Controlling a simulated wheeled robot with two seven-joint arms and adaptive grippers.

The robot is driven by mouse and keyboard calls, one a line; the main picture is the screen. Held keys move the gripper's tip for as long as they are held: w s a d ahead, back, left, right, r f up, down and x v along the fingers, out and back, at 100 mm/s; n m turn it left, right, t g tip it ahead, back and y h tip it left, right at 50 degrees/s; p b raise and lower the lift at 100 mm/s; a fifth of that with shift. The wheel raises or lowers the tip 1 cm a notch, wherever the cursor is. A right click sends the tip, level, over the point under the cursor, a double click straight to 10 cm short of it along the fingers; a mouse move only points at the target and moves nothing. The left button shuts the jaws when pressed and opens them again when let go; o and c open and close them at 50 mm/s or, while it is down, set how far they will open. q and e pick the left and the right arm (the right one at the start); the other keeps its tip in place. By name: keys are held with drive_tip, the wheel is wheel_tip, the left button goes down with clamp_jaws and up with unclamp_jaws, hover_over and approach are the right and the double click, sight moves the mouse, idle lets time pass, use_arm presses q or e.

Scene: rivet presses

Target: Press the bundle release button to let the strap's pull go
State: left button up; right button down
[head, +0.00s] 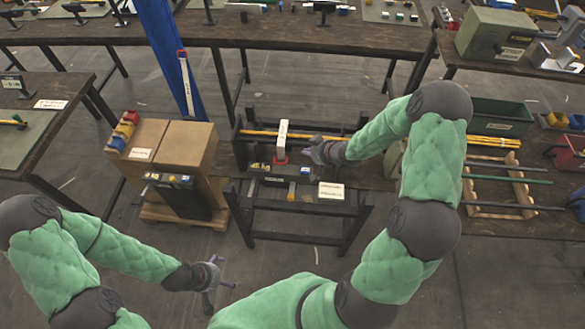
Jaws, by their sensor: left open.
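A dark rack (243,150) in the middle of the view holds a long yellow bar or bundle (262,134). A white upright piece (282,134) with writing crosses in front of it, with a red part (280,160) at its foot. I cannot tell which part is the release button or the strap. My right gripper (311,150) is just right of the white piece, over the rack; its fingers are too small to read, and contact is unclear. My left gripper (221,275) is open and empty, low over the floor, away from the rack.
Cardboard boxes (185,145) on a pallet stand left of the rack, with a dark box (178,181) in front. A blue post (165,45) rises behind them. A white labelled block (331,191) sits at the rack's front right. A wooden frame with bars (513,180) lies right.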

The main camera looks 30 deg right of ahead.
drive_tip(key=shift+d, duration=0.1)
idle(0.4)
drive_tip(key=b, duration=0.8)
hover_over(307, 171)
wheel_tip(307, 171, down, 7)
drive_tip(key=shift+f, duration=0.15)
drive_tip(key=shift+f+b, duration=0.3)
drive_tip(key=shift+f, duration=0.35)
drive_tip(key=shift+f, duration=0.1)
idle(0.4)
drive_tip(key=shift+f, duration=0.3)
drive_tip(key=shift+f+b, duration=0.35)
drive_tip(key=shift+f, duration=0.15)
idle(0.8)
idle(0.3)
drive_tip(key=shift+r+p, duration=0.9)
drive_tip(key=shift+p, duration=0.1)
